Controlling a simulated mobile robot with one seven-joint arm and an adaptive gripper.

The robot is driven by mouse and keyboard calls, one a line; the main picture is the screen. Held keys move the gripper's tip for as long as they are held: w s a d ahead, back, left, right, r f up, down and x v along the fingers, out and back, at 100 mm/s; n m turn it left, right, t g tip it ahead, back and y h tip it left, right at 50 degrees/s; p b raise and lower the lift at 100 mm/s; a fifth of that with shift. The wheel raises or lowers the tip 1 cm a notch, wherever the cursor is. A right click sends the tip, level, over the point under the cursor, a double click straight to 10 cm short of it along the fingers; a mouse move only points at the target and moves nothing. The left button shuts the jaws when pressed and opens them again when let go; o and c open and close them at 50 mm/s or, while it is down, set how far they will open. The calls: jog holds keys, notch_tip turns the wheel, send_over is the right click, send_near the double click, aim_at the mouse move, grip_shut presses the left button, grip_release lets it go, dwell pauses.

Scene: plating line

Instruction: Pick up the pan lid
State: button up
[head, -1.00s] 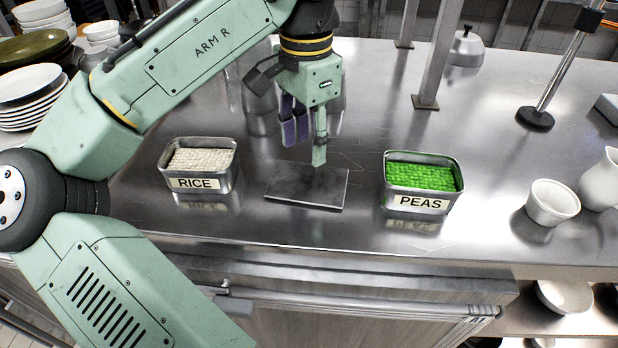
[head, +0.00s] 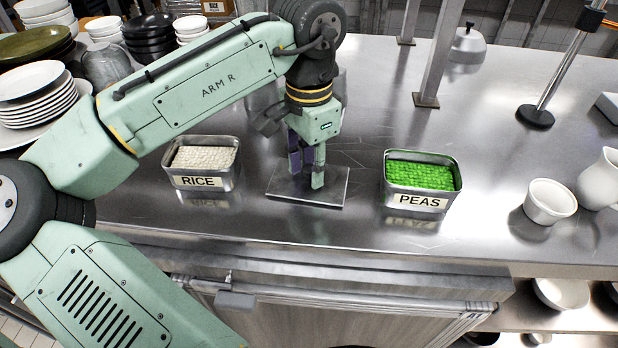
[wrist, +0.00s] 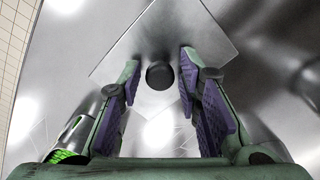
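The pan lid (head: 286,186) is a flat, rectangular metal plate lying on the steel counter between the rice and the peas. In the wrist view the lid (wrist: 195,32) shows a round black knob (wrist: 159,76) at its middle. My gripper (head: 307,176) is over the lid, pointing down. In the wrist view my gripper (wrist: 159,72) is open, with one finger on each side of the knob and a gap to each. The knob is hidden behind the fingers in the head view.
A pan of rice (head: 204,158) stands left of the lid and a pan of peas (head: 420,172) stands right. A white bowl (head: 549,201) and white jug (head: 602,182) are at the right. A metal post (head: 433,60) rises behind. Stacked plates (head: 40,95) stand at the left.

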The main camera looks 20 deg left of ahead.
grip_shut()
jog(key=shift+r, duration=0.1)
dwell(0.5)
